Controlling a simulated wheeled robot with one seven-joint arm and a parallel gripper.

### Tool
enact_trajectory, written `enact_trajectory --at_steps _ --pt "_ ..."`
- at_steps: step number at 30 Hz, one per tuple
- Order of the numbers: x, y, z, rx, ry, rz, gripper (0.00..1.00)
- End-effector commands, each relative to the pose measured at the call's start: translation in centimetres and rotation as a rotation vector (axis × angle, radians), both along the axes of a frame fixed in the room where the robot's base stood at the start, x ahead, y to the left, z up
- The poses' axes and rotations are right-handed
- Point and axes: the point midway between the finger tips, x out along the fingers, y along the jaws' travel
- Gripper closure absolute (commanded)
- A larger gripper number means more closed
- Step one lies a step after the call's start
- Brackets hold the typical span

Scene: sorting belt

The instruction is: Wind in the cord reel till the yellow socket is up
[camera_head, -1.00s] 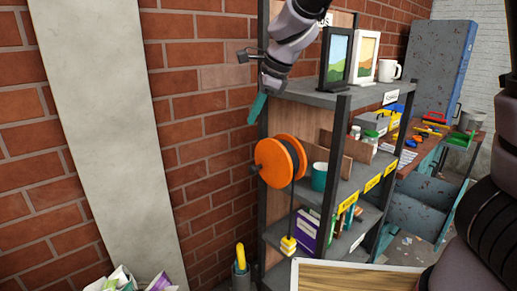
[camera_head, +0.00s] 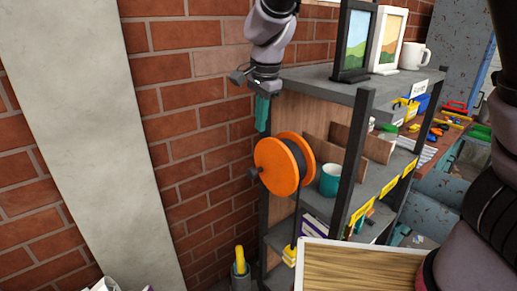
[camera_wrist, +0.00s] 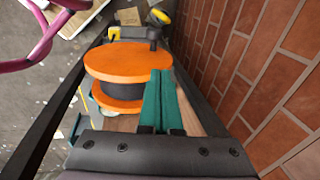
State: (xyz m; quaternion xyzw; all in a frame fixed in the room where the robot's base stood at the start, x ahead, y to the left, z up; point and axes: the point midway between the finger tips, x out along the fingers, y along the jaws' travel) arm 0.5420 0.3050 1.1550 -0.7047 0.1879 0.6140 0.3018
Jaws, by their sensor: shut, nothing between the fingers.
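The cord reel (camera_head: 277,165) has orange discs and a dark drum, and is mounted at the near end of the shelf unit. A dark crank knob (camera_head: 253,174) sticks out from its left face. A dark cord hangs from it to the yellow socket (camera_head: 290,252), which is low and partly hidden by a wooden board's edge. My gripper (camera_head: 262,128) has teal fingers, shut and empty, pointing down just above the reel and apart from it. In the wrist view the shut fingers (camera_wrist: 161,76) overlap the view of the orange reel (camera_wrist: 140,64).
The shelf (camera_head: 325,85) holds picture frames (camera_head: 354,42) and a white mug (camera_head: 412,56) on top. A teal mug (camera_head: 331,180) sits right of the reel. A brick wall (camera_head: 195,115) is close on the left. A bin (camera_head: 240,276) with a yellow-handled thing stands below.

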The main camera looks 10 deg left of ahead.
Motion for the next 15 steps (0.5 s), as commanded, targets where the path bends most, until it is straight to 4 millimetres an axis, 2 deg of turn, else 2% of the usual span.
enact_trajectory --at_steps 3,9,15 --pt "0.6 0.1 -2.8 -0.005 0.000 -0.005 1.00" --pt "1.2 0.6 -6.6 -0.003 0.000 -0.005 1.00" --pt "1.6 0.9 -8.9 -0.001 0.000 -0.002 1.00"
